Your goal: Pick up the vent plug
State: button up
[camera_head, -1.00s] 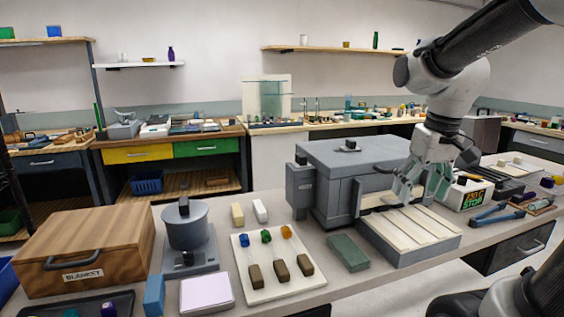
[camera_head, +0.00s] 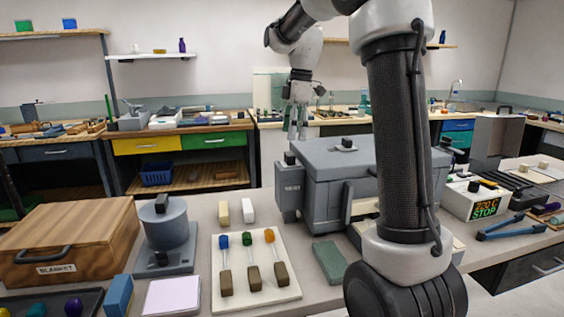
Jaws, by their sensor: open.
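A grey kiln-like box (camera_head: 322,185) stands on the bench. My gripper (camera_head: 297,134) hangs fingers down near the left end of the box lid, left of the knob. The fingers are apart with nothing visible between them. Whether they are over the lid or beyond it is hard to tell.
My upper arm covers the tray in front of the box. A white board (camera_head: 290,294) with three coloured-tip rods, a green block (camera_head: 329,262), a grey cylinder device (camera_head: 166,225) and a wooden blanket box (camera_head: 75,235) stand left.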

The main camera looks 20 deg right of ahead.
aim_at(290, 154)
jog(key=shift+n, duration=0.3)
jog(key=shift+a+f, duration=0.1)
jog(key=shift+f, duration=0.15)
jog(key=f, duration=0.5)
jog(key=a+f, duration=0.1)
jog(key=f, duration=0.1)
jog(key=shift+w+f, duration=0.1)
jog(key=shift+f, duration=0.05)
jog(key=c, duration=1.1)
